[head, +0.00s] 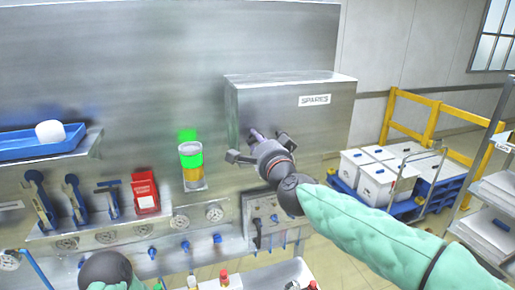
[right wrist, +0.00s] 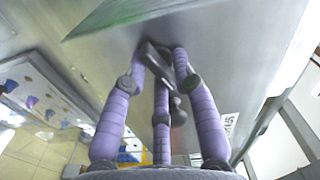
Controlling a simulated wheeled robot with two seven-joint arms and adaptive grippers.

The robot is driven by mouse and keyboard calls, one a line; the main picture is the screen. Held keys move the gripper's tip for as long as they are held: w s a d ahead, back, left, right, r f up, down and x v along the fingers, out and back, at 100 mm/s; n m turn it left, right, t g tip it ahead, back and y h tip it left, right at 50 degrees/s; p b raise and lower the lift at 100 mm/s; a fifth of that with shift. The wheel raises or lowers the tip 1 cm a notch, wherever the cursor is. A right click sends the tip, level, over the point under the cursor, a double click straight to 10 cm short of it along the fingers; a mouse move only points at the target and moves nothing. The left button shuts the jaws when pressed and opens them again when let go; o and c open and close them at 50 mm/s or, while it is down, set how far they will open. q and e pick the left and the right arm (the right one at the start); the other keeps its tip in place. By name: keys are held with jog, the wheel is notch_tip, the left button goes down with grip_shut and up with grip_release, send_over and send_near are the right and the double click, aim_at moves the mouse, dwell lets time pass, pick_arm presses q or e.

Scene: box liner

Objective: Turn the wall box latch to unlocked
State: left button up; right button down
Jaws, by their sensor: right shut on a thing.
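The wall box (head: 285,105) is a grey metal box with a SPARES label, fixed to the metal wall at the centre right of the head view. My right gripper (head: 250,147) is at the front of the box, below and left of the label. In the right wrist view its purple fingers (right wrist: 160,62) close around a dark grey latch lever (right wrist: 157,60) on the metal face. In the head view the gripper hides the latch, and I cannot tell its exact angle. Of my left arm only a dark joint and sleeve show at the bottom left; its fingers are out of view.
A blue tray (head: 40,142), hanging tools and a red holder (head: 145,192) are further left. A socket panel (head: 268,220) sits below the box. A yellow rail (head: 435,110) and cart (head: 400,205) stand right.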

jog(key=shift+f+m+b, duration=0.2)
jog(key=shift+m+b, duration=0.2)
jog(key=shift+m, duration=0.45)
jog(key=shift+f+m+b, duration=0.15)
jog(key=shift+m+b, duration=0.2)
jog(key=shift+m, duration=0.5)
jog(key=c, duration=1.2)
grip_release()
jog(key=shift+c, duration=0.2)
jog(key=shift+o, duration=0.2)
jog(key=shift+w, duration=0.1)
jog(key=shift+r, duration=0.1)
jog(key=v, duration=1.2)
